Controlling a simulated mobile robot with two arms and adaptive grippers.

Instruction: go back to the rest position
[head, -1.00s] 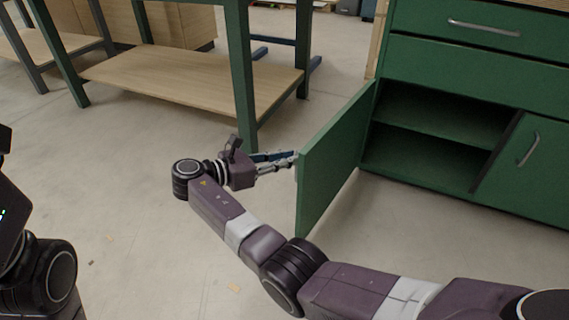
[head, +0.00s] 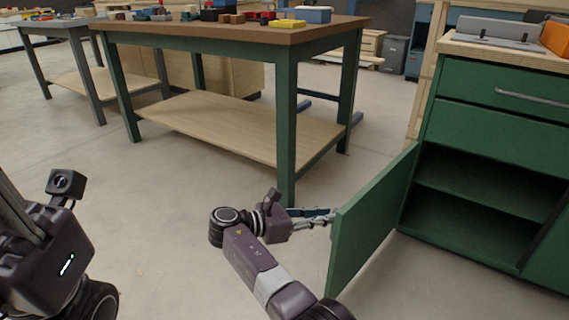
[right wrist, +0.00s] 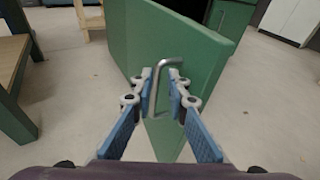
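My right gripper (head: 325,214) is at the outer face of an open green cabinet door (head: 372,225), near its free edge. In the right wrist view, the metal door handle (right wrist: 157,90) stands between the two blue-padded fingertips (right wrist: 160,78). Small gaps show beside the handle, so the fingers look open around it rather than clamped. My left gripper (head: 22,215) is at the left edge of the head view, partly cut off. Its fingertips are out of view.
The green cabinet (head: 495,130) stands at right with its shelf compartment open. A green-legged workbench (head: 225,30) with colourful items on top stands behind my right gripper. A grey-legged table (head: 62,28) is at far left. The floor between my arms is clear.

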